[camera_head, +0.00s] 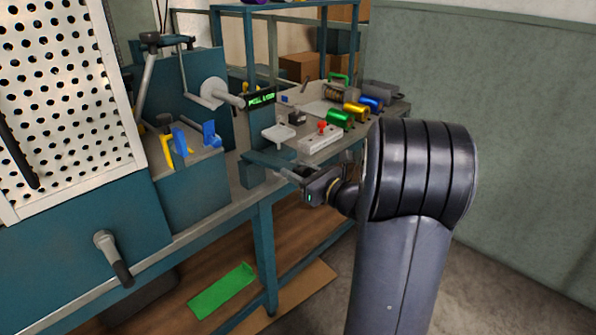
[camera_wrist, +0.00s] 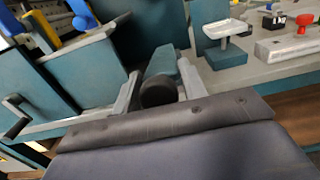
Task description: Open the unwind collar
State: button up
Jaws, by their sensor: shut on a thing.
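My gripper (camera_head: 292,174) is at the front edge of the bench, beside a short teal bar (camera_head: 268,161) that sticks out there. In the wrist view my two grey fingers (camera_wrist: 161,92) stand on either side of a dark round knob (camera_wrist: 158,92), with a teal piece (camera_wrist: 163,63) just beyond it. My gripper is shut on this knob; the exact contact is partly hidden. A pale disc (camera_head: 214,90) with a crank sits on a shaft on the teal machine. No part is clearly marked as the unwind collar.
Green (camera_head: 340,118), gold (camera_head: 357,110) and blue (camera_head: 373,103) foil rolls lie on the bench. A grey box with a red knob (camera_head: 322,127) and a small white plate (camera_head: 278,133) are close behind my gripper. A perforated panel (camera_head: 65,100) stands at left.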

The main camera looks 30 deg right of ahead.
grip_shut()
jog(key=shift+w+a+r+p, duration=0.1)
jog(key=shift+w+r+p, duration=0.1)
jog(key=shift+r+p, duration=0.55)
jog(key=shift+w+a+r+p, duration=0.15)
jog(key=shift+r+p, duration=0.25)
jog(key=shift+r, duration=0.65)
jog(key=shift+w+d, duration=0.1)
jog(key=o, duration=0.8)
grip_release()
jog(key=shift+c, duration=0.2)
jog(key=shift+f, duration=0.1)
jog(key=v, duration=1.1)
jog(key=shift+p, duration=0.35)
